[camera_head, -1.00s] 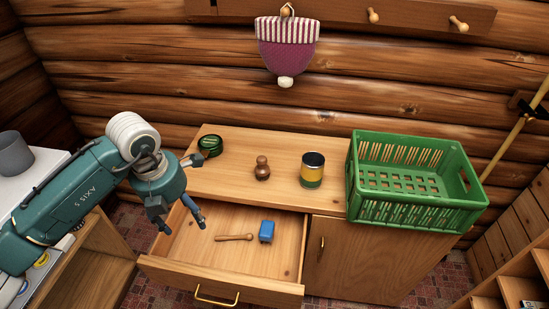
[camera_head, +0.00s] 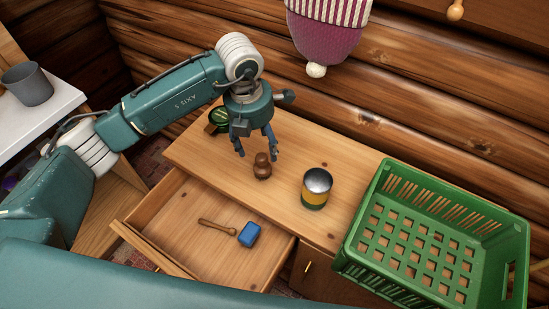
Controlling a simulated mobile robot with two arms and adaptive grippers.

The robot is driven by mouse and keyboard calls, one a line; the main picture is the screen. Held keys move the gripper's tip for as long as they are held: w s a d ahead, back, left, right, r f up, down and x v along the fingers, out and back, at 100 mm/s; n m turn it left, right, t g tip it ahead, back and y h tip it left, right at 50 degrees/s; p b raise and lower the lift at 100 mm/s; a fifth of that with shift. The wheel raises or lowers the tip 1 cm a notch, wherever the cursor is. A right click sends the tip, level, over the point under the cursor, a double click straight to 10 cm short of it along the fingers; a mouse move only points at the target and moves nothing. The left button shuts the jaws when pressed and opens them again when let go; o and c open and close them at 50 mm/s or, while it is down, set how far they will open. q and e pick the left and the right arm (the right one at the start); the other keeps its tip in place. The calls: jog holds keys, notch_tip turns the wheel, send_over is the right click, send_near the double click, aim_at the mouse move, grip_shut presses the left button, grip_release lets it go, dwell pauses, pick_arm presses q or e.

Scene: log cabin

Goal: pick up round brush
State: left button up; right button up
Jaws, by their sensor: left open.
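The round brush, a small dark brown wooden piece with a knob-like top (camera_head: 262,168), stands upright on the wooden cabinet top (camera_head: 208,158). My left gripper (camera_head: 257,154) points down with its fingers spread apart, at the brush's top. The fingertips appear on either side of the knob, but I cannot tell whether they touch it. Nothing is held. My right gripper is not in view.
A grey-and-yellow can (camera_head: 316,188) stands right of the brush, and a green crate (camera_head: 372,218) further right. The open drawer (camera_head: 182,232) holds a wooden stick (camera_head: 217,226) and a blue block (camera_head: 249,234).

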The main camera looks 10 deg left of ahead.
aim_at(262, 164)
pick_arm(q)
notch_tip(262, 164, down, 4)
jog(key=shift+s+r+p, duration=0.1)
jog(key=shift+r+p, duration=0.05)
jog(key=shift+p, duration=0.25)
jog(key=shift+f, duration=0.25)
jog(key=f, duration=0.1)
jog(key=f+p, duration=0.1)
jog(key=f, duration=0.1)
jog(key=f+p, duration=0.1)
jog(key=shift+w+d+f, duration=0.15)
jog(key=shift+w+d, duration=0.05)
jog(key=shift+w, duration=0.05)
jog(key=shift+f, duration=0.5)
jog(key=shift+w, duration=0.1)
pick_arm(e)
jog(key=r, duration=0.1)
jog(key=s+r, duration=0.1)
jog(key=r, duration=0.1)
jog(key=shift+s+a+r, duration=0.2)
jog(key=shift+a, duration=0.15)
pick_arm(q)
jog(key=c, duration=1.2)
jog(key=shift+c, duration=0.2)
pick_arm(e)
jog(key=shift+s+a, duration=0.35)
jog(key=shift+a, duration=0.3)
